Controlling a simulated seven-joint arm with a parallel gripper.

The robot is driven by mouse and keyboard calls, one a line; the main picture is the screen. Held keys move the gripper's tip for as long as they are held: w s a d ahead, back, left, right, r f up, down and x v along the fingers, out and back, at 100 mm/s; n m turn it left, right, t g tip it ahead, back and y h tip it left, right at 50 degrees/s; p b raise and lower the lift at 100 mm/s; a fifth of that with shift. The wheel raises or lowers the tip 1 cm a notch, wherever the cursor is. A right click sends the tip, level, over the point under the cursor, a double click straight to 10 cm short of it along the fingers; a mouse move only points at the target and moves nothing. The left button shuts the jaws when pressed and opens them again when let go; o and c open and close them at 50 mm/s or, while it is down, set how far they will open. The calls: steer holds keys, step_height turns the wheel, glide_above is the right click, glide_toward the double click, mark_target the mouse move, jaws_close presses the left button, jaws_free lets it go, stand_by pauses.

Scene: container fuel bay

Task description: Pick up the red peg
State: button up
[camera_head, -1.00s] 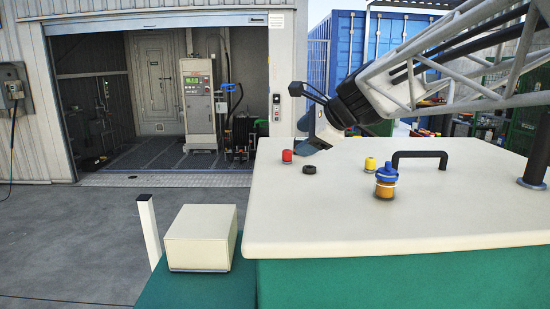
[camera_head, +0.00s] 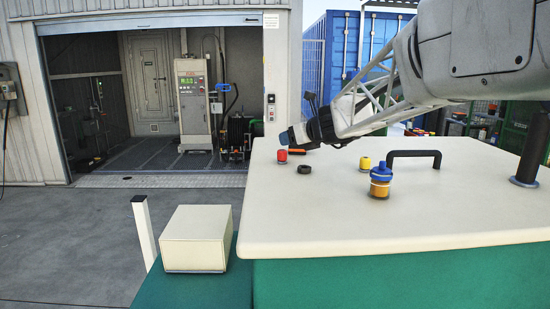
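The red peg (camera_head: 282,156) stands upright near the back left edge of the cream tabletop (camera_head: 330,215). My gripper (camera_head: 288,137) comes in from the right, with its dark blue-grey end pictured just above the red peg. A thin strip of background seems to separate them, so I cannot see contact. The fingers are small and seen side-on, so I cannot tell whether they are open or shut.
A black ring (camera_head: 304,169) lies close to the red peg, and a dark orange-edged item (camera_head: 299,151) lies behind it. A yellow peg (camera_head: 365,163), a blue-capped amber jar (camera_head: 380,181) and a black handle (camera_head: 414,155) stand to the right. The front of the tabletop is clear.

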mark_target(283, 151)
steer(key=shift+f, duration=1.65)
steer(key=shift+x, duration=1.3)
steer(key=shift+x, duration=2.6)
steer(key=shift+a, duration=0.1)
steer(key=c, duration=1)
